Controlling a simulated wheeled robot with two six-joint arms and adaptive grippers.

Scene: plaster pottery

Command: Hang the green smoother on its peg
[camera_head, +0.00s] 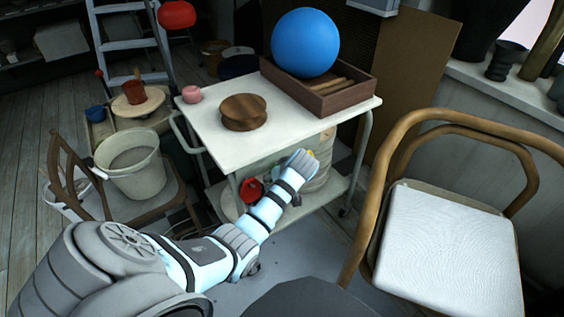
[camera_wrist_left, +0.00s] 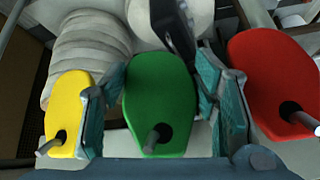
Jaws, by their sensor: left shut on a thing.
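The green smoother (camera_wrist_left: 158,85) is between the two fingers of my left gripper (camera_wrist_left: 160,100), which is shut on it. A dark peg (camera_wrist_left: 152,145) shows at the hole near its end, and it looks to pass through that hole. The yellow smoother (camera_wrist_left: 70,102) is to the left and the red smoother (camera_wrist_left: 265,75) to the right, each with a peg at its hole. In the head view, my left gripper (camera_head: 303,164) reaches to the side of the white cart, and the green smoother is hidden. The red smoother (camera_head: 251,189) shows left of my wrist. My right gripper is out of view.
The white cart (camera_head: 200,135) bears a wooden tray (camera_head: 350,94) with a blue ball (camera_head: 305,42), a round brown wooden piece (camera_head: 243,112) and a pink pot (camera_head: 191,94). A chair (camera_head: 445,240) stands at right, a bucket (camera_head: 135,175) at left. Pale rolls (camera_wrist_left: 85,45) lie behind the smoothers.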

